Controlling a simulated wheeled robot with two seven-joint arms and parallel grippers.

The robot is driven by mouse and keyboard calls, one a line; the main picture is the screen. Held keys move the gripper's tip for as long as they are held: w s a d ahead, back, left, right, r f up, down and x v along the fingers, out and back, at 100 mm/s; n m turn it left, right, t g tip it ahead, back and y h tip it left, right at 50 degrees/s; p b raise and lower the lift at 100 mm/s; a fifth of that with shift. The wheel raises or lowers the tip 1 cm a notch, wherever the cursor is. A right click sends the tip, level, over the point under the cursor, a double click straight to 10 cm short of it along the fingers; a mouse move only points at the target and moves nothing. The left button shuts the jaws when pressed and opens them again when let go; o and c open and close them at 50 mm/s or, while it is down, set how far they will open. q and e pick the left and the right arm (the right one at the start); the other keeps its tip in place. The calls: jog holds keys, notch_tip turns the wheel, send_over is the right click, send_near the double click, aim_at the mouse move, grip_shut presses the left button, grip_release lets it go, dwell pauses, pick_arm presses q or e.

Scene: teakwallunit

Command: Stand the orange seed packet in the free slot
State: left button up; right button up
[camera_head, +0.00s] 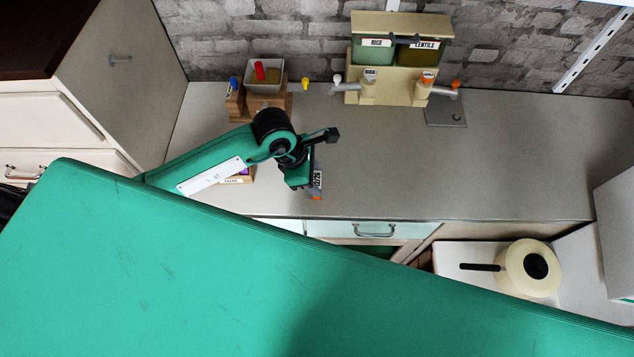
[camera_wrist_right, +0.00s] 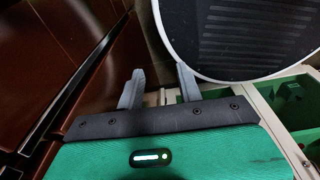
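My left gripper (camera_head: 314,188) points down over the counter's front part, left of centre in the head view. A small packet with a white label and an orange lower part (camera_head: 317,197) is at its fingertips, seen nearly edge-on. The gripper appears shut on it; the fingers are partly hidden. A small wooden holder (camera_head: 240,180) with a purple item and a label shows just below my left forearm, left of the gripper. The arm covers most of this holder, so its slots cannot be made out. My right gripper (camera_wrist_right: 160,88) is open and empty in the right wrist view.
A wooden caddy with a white bin (camera_head: 265,75) and a beige rack with RICE and LENTILS jars (camera_head: 400,80) stand at the back. The counter (camera_head: 530,150) is clear at right. A cream kettle-like pot (camera_head: 530,270) sits lower right. A dark round-topped object (camera_wrist_right: 235,30) is near my right gripper.

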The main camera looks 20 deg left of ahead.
pick_arm(q)
jog(key=c, duration=0.3)
